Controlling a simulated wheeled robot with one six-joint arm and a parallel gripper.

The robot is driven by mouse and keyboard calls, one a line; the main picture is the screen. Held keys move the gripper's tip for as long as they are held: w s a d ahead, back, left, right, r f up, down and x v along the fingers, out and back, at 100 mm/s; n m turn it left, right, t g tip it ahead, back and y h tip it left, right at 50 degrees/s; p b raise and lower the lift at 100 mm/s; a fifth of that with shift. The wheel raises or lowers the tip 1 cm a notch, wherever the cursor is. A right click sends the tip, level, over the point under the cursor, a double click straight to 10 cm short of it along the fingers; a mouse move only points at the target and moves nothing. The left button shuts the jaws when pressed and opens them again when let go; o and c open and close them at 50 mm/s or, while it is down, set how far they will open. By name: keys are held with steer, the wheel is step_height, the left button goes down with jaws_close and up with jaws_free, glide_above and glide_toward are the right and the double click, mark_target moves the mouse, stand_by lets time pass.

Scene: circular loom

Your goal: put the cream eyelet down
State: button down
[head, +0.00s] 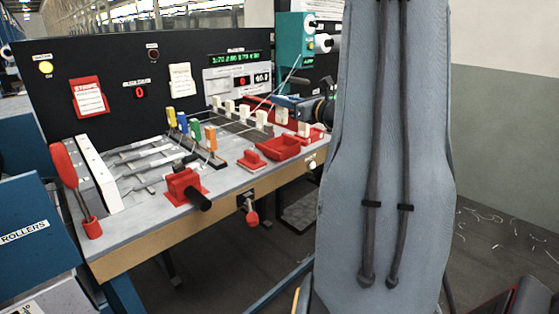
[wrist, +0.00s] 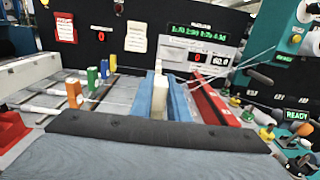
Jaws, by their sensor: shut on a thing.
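The cream eyelet (wrist: 158,100) is a pale upright block in the middle of the wrist view. My gripper (wrist: 161,92) has a blue finger on each side of it and is shut on it. A thin thread runs in from the right near its top. Its lower end is hidden by my gripper's dark front edge, so I cannot tell whether it touches the surface below. In the head view my gripper (head: 293,103) is small and partly hidden, over the right part of the panel near several pale blocks (head: 246,113).
Yellow (head: 171,117), blue (head: 182,122), green (head: 195,132) and orange (head: 211,138) pieces stand to the left. A red tray (head: 278,148) and a red clamp (head: 184,186) sit nearer the front edge. A long red bar (wrist: 212,100) lies right of my gripper.

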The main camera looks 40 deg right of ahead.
step_height(320, 180, down, 10)
steer(key=shift+f+p, duration=0.25)
steer(key=shift+p, duration=0.45)
steer(key=shift+f, duration=0.1)
steer(key=c, duration=2.1)
jaws_free()
steer(key=shift+f, duration=0.1)
steer(key=o, duration=0.4)
steer(key=shift+r, duration=0.3)
steer(key=s, duration=0.4)
steer(key=s+b, duration=0.1)
steer(key=s, duration=0.3)
steer(key=s+d+b, duration=0.1)
steer(key=s, duration=0.3)
steer(key=shift+f, duration=0.1)
